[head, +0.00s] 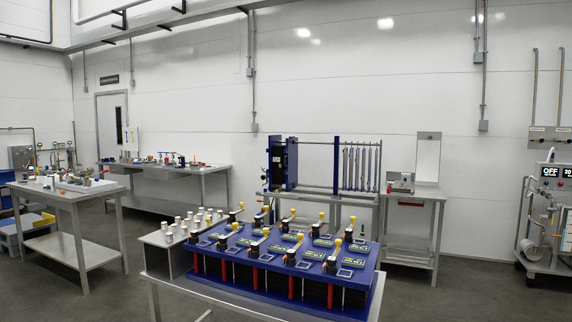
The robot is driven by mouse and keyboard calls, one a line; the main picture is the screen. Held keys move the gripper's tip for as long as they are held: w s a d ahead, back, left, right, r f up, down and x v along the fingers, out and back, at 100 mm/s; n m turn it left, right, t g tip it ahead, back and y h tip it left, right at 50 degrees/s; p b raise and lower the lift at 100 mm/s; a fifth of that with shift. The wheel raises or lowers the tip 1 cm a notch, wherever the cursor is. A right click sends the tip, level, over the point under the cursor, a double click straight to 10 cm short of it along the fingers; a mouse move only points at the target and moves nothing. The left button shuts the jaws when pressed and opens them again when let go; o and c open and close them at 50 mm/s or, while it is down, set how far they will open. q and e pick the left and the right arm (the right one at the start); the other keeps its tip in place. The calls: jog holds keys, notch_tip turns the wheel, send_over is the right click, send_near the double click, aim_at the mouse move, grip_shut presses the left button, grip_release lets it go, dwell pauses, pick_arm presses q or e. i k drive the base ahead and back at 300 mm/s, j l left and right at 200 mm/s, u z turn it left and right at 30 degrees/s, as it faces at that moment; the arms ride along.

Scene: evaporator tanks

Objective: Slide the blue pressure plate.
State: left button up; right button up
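A plate-press frame (318,190) stands against the back wall, right of centre, in the head view. A tall blue plate (336,166) stands upright across its horizontal bars. A thicker blue and black block (284,164) is at the frame's left end. I cannot tell for certain which of the two is the pressure plate. Several thin metal plates (361,168) hang spaced apart to the right of the tall blue plate. An open gap lies between the block and the tall blue plate. Neither of my grippers is in view.
A table in front holds a blue rack (290,253) with several yellow-topped fittings, and white cups (190,222) beside it. It blocks part of the press's base. A steel side table (422,196) stands right of the press. Open floor (470,285) lies at the right.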

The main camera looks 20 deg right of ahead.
aim_at(291, 172)
jog(key=u, duration=0.2)
jog(key=i+u, duration=0.2)
jog(key=i, duration=0.35)
jog(key=i+u, duration=0.2)
jog(key=i, duration=0.35)
jog(key=i+l+u, duration=0.2)
jog(key=i, duration=0.35)
jog(key=i+j+u, duration=0.3)
jog(key=i, duration=0.85)
jog(key=i+u, duration=0.3)
jog(key=i, duration=0.9)
jog(key=i+l+z, duration=0.25)
jog(key=i+z, duration=0.7)
jog(key=i+j+z, duration=0.15)
jog(key=i+z, duration=0.3)
jog(key=i, duration=0.2)
jog(key=i+j+z, duration=0.3)
jog(key=i+z, duration=0.15)
jog(key=i+l+z, duration=0.25)
jog(key=i+z, duration=0.25)
jog(key=i, duration=0.65)
jog(key=i+j+z, duration=0.15)
jog(key=i+z, duration=0.35)
jog(key=i, duration=0.65)
jog(key=i+j, duration=0.1)
jog(key=i, duration=2.2)
